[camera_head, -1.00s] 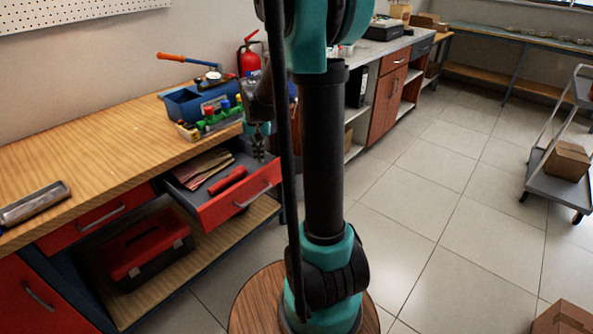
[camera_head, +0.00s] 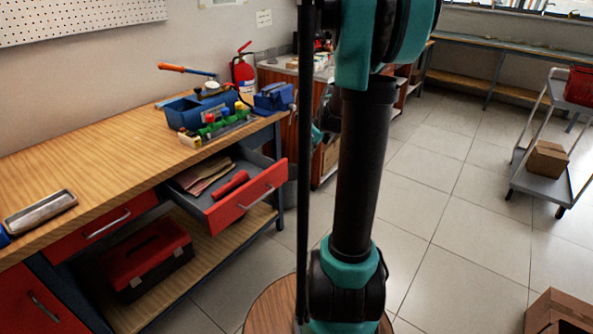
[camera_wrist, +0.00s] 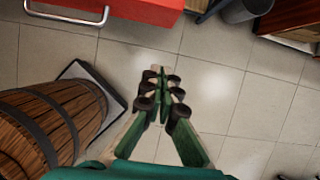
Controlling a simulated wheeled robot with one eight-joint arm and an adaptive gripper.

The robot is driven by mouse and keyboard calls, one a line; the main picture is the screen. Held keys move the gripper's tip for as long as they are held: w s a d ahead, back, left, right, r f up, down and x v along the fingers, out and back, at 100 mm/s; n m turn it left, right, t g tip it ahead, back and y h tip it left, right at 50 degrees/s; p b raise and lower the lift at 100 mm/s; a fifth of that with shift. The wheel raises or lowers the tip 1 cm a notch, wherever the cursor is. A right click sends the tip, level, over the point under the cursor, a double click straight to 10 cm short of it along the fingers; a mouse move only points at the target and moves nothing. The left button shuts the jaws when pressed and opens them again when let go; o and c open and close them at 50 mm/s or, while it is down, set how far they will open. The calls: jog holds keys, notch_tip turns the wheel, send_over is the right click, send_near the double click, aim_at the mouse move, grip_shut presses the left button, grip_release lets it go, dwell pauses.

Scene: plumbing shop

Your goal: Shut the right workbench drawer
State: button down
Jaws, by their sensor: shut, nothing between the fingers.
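The right workbench drawer (camera_head: 246,199) is pulled out from under the wooden worktop, with its red front and silver handle facing the floor area. Inside it lie a red cylindrical item (camera_head: 230,184) and some brownish flat pieces (camera_head: 203,177). The wrist view shows a red front with a metal handle (camera_wrist: 88,16) at the top, probably this drawer. My gripper (camera_wrist: 162,74) is shut and empty over the tiled floor, apart from that red front.
The left drawer (camera_head: 103,226) looks shut. A red and black toolbox (camera_head: 147,258) sits on the lower shelf. A blue vise (camera_head: 273,97) and a blue tool tote (camera_head: 190,112) stand on the worktop. A wooden barrel (camera_wrist: 55,118) is at left in the wrist view.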

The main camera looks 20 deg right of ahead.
send_near(286, 178)
notch_tip(286, 178, down, 4)
jog(key=s+d, duration=0.2)
jog(key=shift+w+a+f, duration=0.1)
jog(key=shift+w+a, duration=1.35)
jog(key=shift+w, duration=0.1)
jog(key=shift+w+a, duration=0.1)
